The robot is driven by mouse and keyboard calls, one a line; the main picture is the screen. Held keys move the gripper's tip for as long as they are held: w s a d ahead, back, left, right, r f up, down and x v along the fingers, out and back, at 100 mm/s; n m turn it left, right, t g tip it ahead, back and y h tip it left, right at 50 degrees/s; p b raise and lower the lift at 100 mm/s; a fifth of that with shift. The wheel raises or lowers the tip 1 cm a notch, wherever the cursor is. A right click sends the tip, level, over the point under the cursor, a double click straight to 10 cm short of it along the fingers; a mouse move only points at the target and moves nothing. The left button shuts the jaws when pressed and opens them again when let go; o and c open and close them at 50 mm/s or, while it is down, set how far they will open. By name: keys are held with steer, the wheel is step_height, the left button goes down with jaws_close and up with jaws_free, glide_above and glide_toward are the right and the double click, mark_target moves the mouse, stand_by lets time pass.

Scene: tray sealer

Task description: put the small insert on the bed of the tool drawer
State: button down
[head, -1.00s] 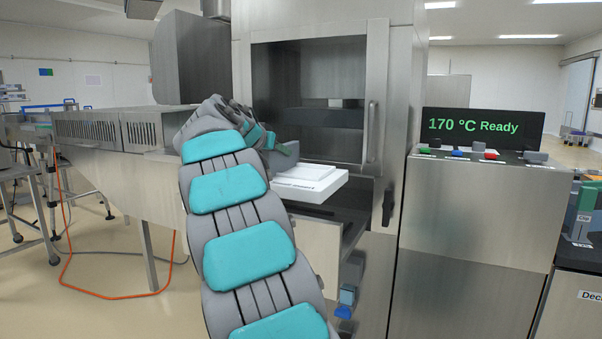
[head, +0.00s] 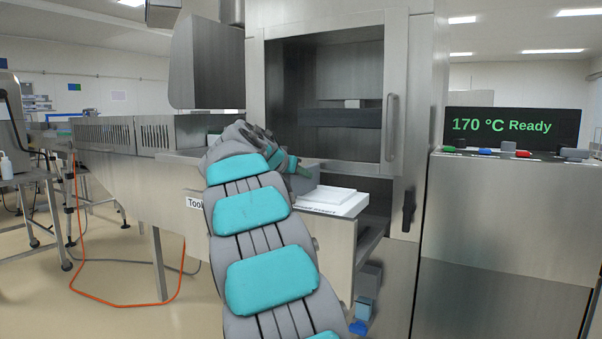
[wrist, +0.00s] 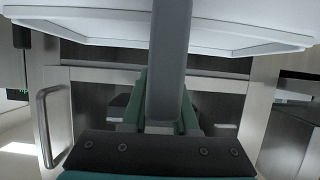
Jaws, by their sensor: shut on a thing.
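The small insert (head: 335,203) is a white, flat stepped block, in the head view just right of my gripper (head: 296,168). In the wrist view its white plate (wrist: 225,35) spans the top, with a grey bar (wrist: 168,70) running from it between my green fingers (wrist: 162,105). My gripper is shut on this grey bar, and my arm hides part of the insert. The tool drawer (head: 340,262) is pulled out from the machine, under the insert. I cannot tell whether the insert touches the bed.
The sealer's door, with a vertical handle (head: 391,127), stands behind the drawer. A control console with a "170 °C Ready" display (head: 510,126) is at the right. Grey and blue parts (head: 365,305) show below the drawer. An orange cable (head: 120,300) lies on the floor at left.

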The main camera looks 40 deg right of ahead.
mark_target(300, 194)
steer(key=shift+f+b, duration=0.7)
steer(key=shift+f, duration=0.9)
steer(key=shift+f+b, duration=1.2)
steer(key=shift+a+b, duration=0.1)
steer(key=shift+b, duration=0.25)
